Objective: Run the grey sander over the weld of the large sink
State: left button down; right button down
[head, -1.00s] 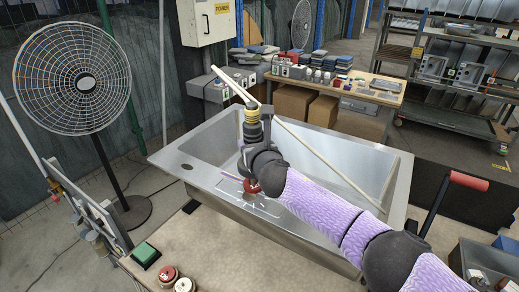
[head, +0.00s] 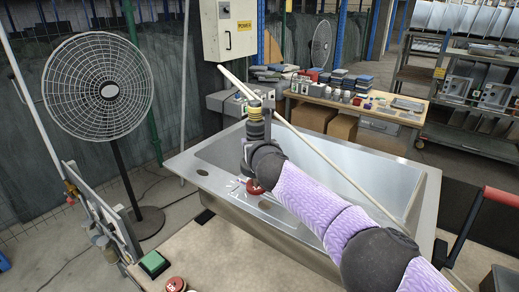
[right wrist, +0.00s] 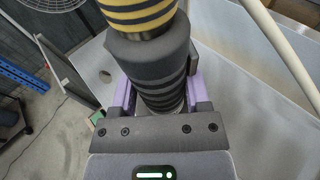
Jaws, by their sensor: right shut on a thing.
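The large steel sink (head: 365,160) fills the middle of the head view, its near rim facing me. The grey sander (head: 256,130), with a yellow-and-black banded top, stands roughly upright over the near rim. My right gripper (head: 250,146) is shut around its body. In the right wrist view the dark ribbed sander (right wrist: 152,65) sits between the purple-sided fingers. A red disc (head: 254,187) shows low beneath my wrist, with bright white streaks beside it at the rim. The weld itself is hard to make out, and my arm hides part of the rim. My left gripper is not in view.
A pale pole-like tube (head: 330,165) slants across the sink behind my arm. A fan (head: 98,84) stands left. A green-topped block (head: 153,264) and a red-topped round thing (head: 175,285) lie on the near bench (head: 230,262). A red-handled lever (head: 490,202) stands right.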

aim_at(250, 114)
jog(key=shift+w+a+f+b, duration=0.25)
jog(key=shift+a+b, duration=0.25)
jog(key=shift+b, duration=0.65)
jog(key=shift+w+a+r+b, duration=0.2)
jog(key=shift+a+r+b, duration=0.1)
jog(key=shift+b, duration=0.35)
notch_tip(250, 114, up, 7)
jog(key=p, duration=0.5)
jog(key=shift+r, duration=0.15)
